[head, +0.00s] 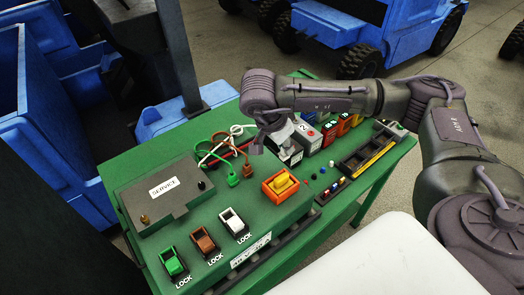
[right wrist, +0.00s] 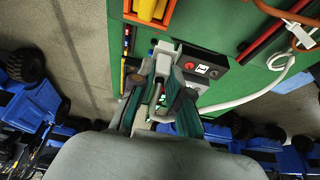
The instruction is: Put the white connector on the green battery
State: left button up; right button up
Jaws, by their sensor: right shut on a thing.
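My right gripper (head: 276,146) points down beside the grey battery boxes at the back of the green bench. In the right wrist view its fingers (right wrist: 163,98) are closed on a small pale part, which I take for the white connector. The fingers hide most of it. A white cable (right wrist: 240,101) runs from it across the bench, and this cable also shows in the head view (head: 212,143). A grey box (head: 304,134) marked 2 stands just right of the gripper. I cannot pick out the green battery with certainty. My left gripper is out of view.
Green (head: 232,175) and brown (head: 248,170) connectors stand left of the gripper. A grey SERVICE box (head: 160,197), a yellow knob (head: 281,184) and green, brown and white LOCK switches (head: 232,222) are nearer.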

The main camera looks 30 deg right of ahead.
jog(key=w+f, duration=0.1)
jog(key=w, duration=0.1)
jog(key=w+a+f+p, duration=0.1)
jog(key=w+f, duration=0.1)
jog(key=w+a+f+p, duration=0.1)
jog(key=w, duration=0.1)
jog(key=shift+w+a+f, duration=0.25)
jog(key=shift+f, duration=0.1)
notch_tip(320, 180, down, 3)
jog(key=shift+f+p, duration=0.1)
jog(key=shift+p, duration=1)
jog(key=shift+f, duration=0.25)
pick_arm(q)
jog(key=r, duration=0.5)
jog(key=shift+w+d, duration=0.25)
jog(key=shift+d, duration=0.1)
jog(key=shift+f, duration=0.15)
pick_arm(e)
jog(key=shift+f+b, duration=0.2)
jog(key=shift+b, duration=0.15)
jog(key=o, duration=0.7)
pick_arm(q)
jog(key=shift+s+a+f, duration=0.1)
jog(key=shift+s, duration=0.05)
